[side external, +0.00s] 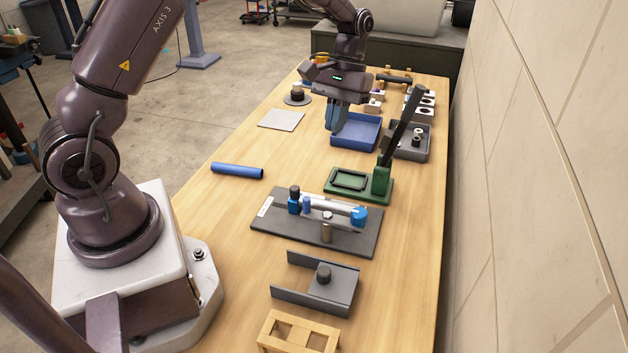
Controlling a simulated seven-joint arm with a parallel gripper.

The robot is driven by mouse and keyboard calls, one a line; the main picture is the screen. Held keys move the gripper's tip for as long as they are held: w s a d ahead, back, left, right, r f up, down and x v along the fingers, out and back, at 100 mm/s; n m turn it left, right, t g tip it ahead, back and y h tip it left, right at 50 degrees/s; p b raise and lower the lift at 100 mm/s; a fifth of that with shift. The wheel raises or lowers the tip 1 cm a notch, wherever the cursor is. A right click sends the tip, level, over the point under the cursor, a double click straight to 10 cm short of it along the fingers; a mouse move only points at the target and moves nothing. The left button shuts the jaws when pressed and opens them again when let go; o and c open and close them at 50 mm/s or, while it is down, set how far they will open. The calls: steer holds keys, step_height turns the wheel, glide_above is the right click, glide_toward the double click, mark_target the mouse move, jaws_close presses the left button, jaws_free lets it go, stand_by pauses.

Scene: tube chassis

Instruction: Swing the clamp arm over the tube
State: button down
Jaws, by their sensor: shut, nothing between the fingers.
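A dark grey fixture plate (275,233) lies in the middle of the table. It carries blue supports (294,205) at the left and a blue end piece (358,216) at the right. A silvery bar or tube (337,213) runs between them; at this size I cannot tell clamp arm from tube there. A separate blue tube (237,171) lies on the table to the left. My gripper (336,129) is shut and empty, pointing down at the blue tray, well behind the fixture and apart from it.
A green press (357,184) with a tall black lever (403,122) stands between my gripper and the fixture. A blue tray (366,133) and a grey bin (422,154) are behind it. A grey channel bracket (317,285) and wooden frame (298,334) are in front.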

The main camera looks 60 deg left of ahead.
steer(key=shift+s+d+r, duration=0.1)
steer(key=shift+r, duration=0.05)
steer(key=x, duration=1)
steer(key=shift+s+d, duration=0.1)
steer(key=shift+s, duration=0.1)
steer(key=s+d, duration=0.2)
steer(key=s, duration=0.1)
steer(key=shift+s, duration=0.1)
